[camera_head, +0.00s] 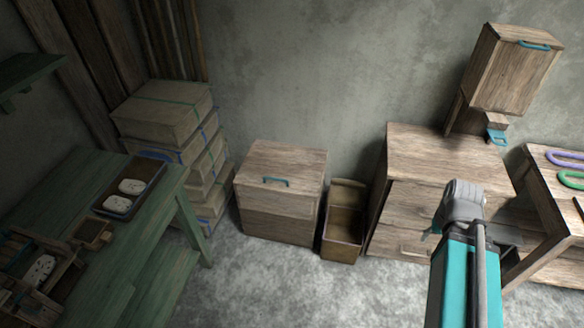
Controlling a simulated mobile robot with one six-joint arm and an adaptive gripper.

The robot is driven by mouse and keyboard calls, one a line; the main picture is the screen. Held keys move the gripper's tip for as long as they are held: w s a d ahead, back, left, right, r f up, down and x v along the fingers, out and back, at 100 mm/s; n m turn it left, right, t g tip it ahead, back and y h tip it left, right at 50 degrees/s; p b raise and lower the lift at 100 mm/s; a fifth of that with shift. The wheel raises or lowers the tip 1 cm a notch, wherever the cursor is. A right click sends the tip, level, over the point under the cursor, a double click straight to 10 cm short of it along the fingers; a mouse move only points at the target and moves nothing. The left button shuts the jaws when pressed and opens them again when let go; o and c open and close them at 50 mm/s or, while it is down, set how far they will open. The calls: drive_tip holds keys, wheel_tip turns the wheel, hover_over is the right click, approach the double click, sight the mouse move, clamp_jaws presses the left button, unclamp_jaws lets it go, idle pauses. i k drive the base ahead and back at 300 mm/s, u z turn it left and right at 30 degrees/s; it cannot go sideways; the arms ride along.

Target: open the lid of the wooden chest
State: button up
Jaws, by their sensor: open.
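The wooden chest (279,226) stands on the floor against the back wall, left of centre. Its lid (290,158) is shut and lies flat. A teal handle (275,181) is at the lid's front edge. My arm rises at the lower right, in front of the wooden drawer cabinet, well to the right of the chest and apart from it. The arm's grey joint and teal link show, but I cannot make out the gripper's fingers; they seem hidden behind the arm.
A narrow open wooden box (342,232) stands close to the chest's right side. The drawer cabinet (425,150) is beyond it. Stacked boxes (165,110) and a green table (110,240) stand at the left. The grey floor (270,285) before the chest is clear.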

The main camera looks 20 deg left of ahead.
sight(291, 169)
drive_tip(key=u, duration=0.25)
drive_tip(key=i, duration=1.05)
drive_tip(key=u, duration=0.75)
